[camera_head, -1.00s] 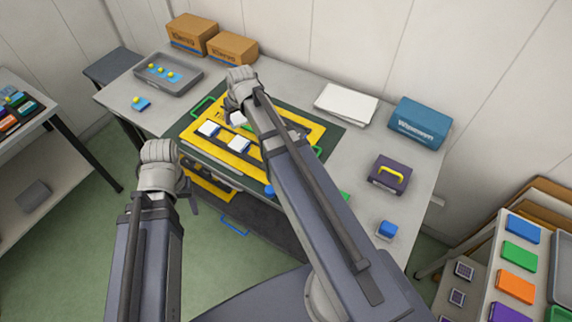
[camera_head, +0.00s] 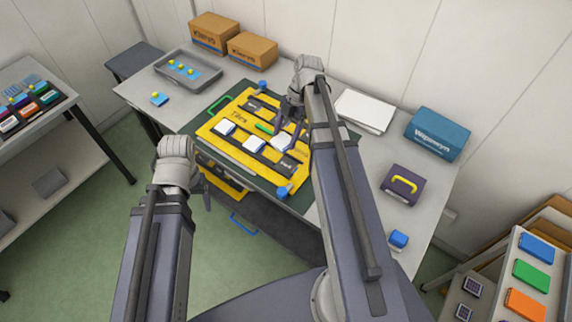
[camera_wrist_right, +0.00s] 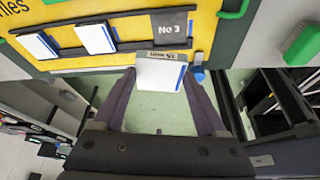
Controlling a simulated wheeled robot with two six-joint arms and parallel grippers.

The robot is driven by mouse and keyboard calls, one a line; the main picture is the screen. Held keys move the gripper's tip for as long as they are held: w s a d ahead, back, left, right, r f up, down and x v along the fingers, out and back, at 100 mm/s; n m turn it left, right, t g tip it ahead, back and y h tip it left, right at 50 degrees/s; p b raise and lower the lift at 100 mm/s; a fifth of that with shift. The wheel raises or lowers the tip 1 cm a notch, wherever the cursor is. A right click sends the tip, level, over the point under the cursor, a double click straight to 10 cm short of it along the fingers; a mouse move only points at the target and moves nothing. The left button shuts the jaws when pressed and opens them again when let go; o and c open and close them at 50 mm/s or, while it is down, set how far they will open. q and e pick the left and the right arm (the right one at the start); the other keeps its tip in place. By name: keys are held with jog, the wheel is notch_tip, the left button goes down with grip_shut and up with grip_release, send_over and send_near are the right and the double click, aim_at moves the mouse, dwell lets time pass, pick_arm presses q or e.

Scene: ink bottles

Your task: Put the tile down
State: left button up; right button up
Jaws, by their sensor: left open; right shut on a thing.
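A white tile with a blue edge (camera_head: 283,143) is in my right gripper (camera_head: 290,128), over the right part of the yellow board (camera_head: 212,137). In the right wrist view the held tile (camera_wrist_right: 160,76) sits between the two fingers, below a dark "No 3" plate (camera_wrist_right: 172,27). Whether it touches the board I cannot tell. Two similar tiles, a left one (camera_head: 225,128) and a middle one (camera_head: 254,145), sit in a dark row on the board. My left gripper (camera_head: 200,190) is open and empty, in front of the table's near edge.
A grey tray (camera_head: 188,69) and two cardboard boxes (camera_head: 230,40) stand at the back left. White paper (camera_head: 364,111), a teal box (camera_head: 438,134) and a dark case with a yellow handle (camera_head: 401,185) are on the right. An open drawer is below the board.

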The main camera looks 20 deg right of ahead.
aim_at(285, 166)
jog(key=shift+s+d+n+g, duration=0.25)
jog(key=shift+s+n+g, duration=0.25)
jog(key=shift+n, duration=0.6)
notch_tip(285, 166, down, 10)
jog(key=b, duration=1)
jog(key=shift+s, duration=0.1)
jog(key=shift+f, duration=0.2)
jog(key=o, duration=1.4)
jog(key=shift+r, duration=0.1)
jog(key=shift+r, duration=0.15)
jog(key=shift+d+r+p, duration=0.1)
jog(key=shift+r+p, duration=0.35)
jog(key=shift+p, duration=0.05)
jog(key=p+v, duration=1)
jog(key=v, duration=0.1)
